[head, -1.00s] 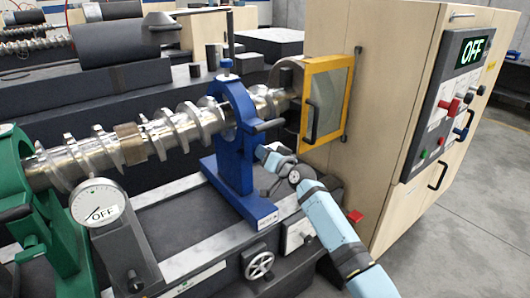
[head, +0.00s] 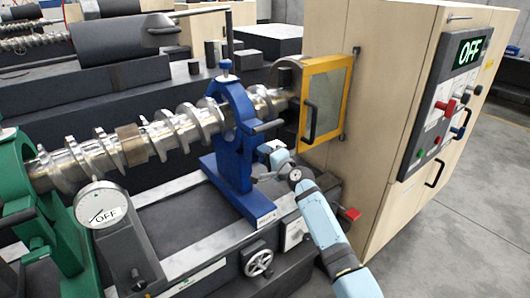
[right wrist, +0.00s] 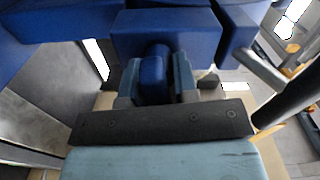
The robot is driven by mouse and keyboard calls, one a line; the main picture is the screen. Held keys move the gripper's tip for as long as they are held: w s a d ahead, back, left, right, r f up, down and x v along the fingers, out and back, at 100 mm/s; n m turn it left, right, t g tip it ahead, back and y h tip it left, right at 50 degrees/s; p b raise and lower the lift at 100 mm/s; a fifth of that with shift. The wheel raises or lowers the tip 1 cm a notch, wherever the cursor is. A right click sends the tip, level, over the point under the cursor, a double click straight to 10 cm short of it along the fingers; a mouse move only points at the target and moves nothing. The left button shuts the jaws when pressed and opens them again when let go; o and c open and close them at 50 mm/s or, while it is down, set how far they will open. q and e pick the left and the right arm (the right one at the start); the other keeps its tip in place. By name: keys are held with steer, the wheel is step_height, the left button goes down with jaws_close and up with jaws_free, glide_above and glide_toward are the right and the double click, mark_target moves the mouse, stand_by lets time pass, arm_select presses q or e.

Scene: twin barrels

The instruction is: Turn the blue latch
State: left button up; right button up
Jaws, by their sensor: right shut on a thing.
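The blue latch (right wrist: 152,78) is a short rounded blue piece on a larger blue block in the right wrist view. My right gripper (right wrist: 156,84) is shut on it, with one finger on each side. In the head view, my right gripper (head: 258,177) is at the right side of the blue upright support (head: 239,165), around a ribbed metal shaft (head: 178,134). There the latch is too small and covered to make out. My left gripper is not in view.
A wooden cabinet (head: 372,135) with a yellow-framed window (head: 326,100) and a control panel (head: 444,105) reading OFF stands close to the right. A black handle bar (head: 269,126) sticks out above my gripper. A green support (head: 45,215) and a dial (head: 100,205) are at left.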

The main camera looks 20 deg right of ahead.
steer(key=shift+m, duration=0.9)
steer(key=o, duration=0.7)
steer(key=v, duration=1.3)
steer(key=shift+s+d+b, duration=0.1)
steer(key=shift+s+b, duration=0.2)
steer(key=shift+s, duration=0.1)
